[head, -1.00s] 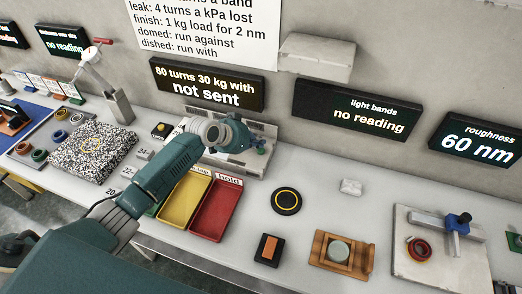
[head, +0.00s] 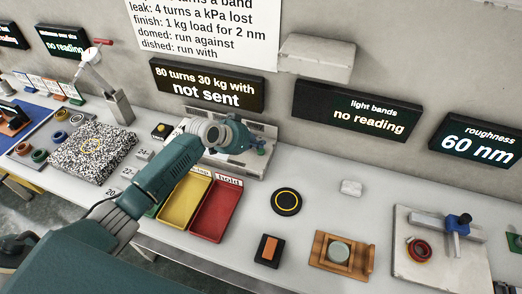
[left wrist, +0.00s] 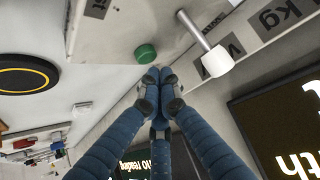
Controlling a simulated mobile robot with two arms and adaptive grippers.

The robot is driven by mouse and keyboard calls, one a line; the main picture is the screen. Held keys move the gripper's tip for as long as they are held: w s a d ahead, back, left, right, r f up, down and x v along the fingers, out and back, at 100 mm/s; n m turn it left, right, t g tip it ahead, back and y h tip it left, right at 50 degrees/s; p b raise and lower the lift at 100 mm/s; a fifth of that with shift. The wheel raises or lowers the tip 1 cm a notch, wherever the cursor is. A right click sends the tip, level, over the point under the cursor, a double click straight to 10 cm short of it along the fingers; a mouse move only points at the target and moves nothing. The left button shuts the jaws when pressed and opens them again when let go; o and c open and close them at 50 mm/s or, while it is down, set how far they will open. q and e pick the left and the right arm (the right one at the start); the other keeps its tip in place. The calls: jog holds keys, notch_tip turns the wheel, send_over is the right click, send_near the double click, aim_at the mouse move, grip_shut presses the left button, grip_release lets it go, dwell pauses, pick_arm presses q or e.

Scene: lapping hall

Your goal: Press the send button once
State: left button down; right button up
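A green round button (left wrist: 146,53) sits on a pale panel in the left wrist view, just past my fingertips. I take it for the send button; no label on it is readable. My left gripper (left wrist: 155,74) has its blue fingers drawn together at the tips, with nothing between them. The tips are close to the button; contact cannot be told. In the head view my left gripper (head: 240,138) is over the grey device (head: 230,161) at the wall side of the bench. A small green spot (head: 262,148) shows beside it. My right gripper is not in view.
A display (head: 207,86) above reads "80 turns 30 kg with not sent". A white-tipped lever (left wrist: 217,61) stands beside the button. Yellow (head: 184,203) and red (head: 215,211) trays lie in front. A black disc with a yellow ring (head: 286,202) lies to the right.

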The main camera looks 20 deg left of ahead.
aim_at(259, 151)
pick_arm(q)
jog(key=shift+f, duration=0.1)
jog(key=shift+f, duration=0.35)
jog(key=shift+f+b, duration=0.2)
jog(key=shift+b, duration=0.2)
jog(key=shift+f, duration=0.35)
dwell(0.4)
jog(key=shift+r, duration=0.1)
jog(key=shift+r+p, duration=0.6)
jog(key=shift+r, duration=0.25)
notch_tip(259, 151, up, 5)
jog(key=p, duration=0.4)
jog(key=shift+r, duration=0.1)
